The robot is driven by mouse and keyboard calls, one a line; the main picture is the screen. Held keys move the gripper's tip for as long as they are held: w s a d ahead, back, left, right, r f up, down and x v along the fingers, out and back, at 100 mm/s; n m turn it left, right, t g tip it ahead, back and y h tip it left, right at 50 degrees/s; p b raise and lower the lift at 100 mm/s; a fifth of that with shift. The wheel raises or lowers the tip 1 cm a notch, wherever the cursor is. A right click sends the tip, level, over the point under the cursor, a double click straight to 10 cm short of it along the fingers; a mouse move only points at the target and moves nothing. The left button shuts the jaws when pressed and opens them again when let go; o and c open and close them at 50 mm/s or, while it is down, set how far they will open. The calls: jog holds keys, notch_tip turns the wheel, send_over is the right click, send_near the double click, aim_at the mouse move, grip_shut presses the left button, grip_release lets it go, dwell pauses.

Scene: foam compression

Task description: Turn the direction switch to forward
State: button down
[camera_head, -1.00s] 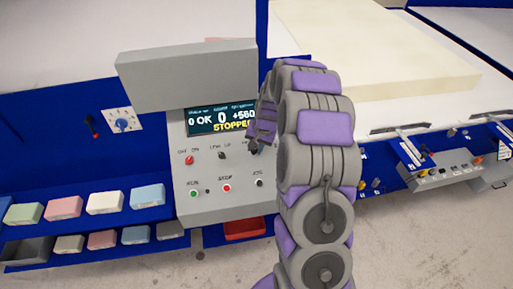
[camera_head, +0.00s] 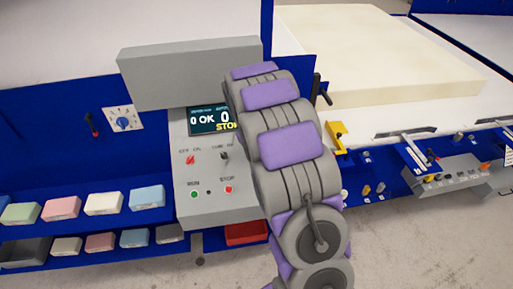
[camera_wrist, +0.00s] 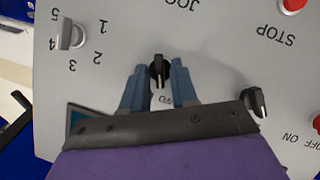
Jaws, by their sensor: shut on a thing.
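In the wrist view the grey control panel (camera_wrist: 215,45) shows upside down. A black direction switch knob (camera_wrist: 158,70) stands out from it. The two blue-grey fingers of my gripper (camera_wrist: 158,88) are on either side of this knob, closed on it near their tips. A small label (camera_wrist: 165,99) shows between the fingers, partly hard to read. The way the knob points is hard to tell. In the head view the control panel (camera_head: 215,205) is partly covered by my arm, which hides the gripper and the direction switch.
Another black knob (camera_wrist: 254,101) lies to the right of my gripper in the wrist view. A numbered dial (camera_wrist: 70,35) is at upper left, and the red STOP button (camera_wrist: 292,5) at upper right. The display (camera_head: 208,120) is partly hidden by my arm.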

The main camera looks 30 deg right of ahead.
jog(key=shift+s+f+n+h, duration=0.2)
jog(key=shift+n+h, duration=0.2)
jog(key=shift+n, duration=0.5)
jog(key=shift+w+r, duration=0.1)
dwell(0.6)
jog(key=c, duration=1.2)
grip_release()
jog(key=shift+r, duration=0.1)
jog(key=shift+a+r, duration=0.2)
jog(key=shift+r, duration=0.25)
jog(key=v, duration=1.6)
jog(key=shift+r+b, duration=0.2)
jog(key=shift+b, duration=0.15)
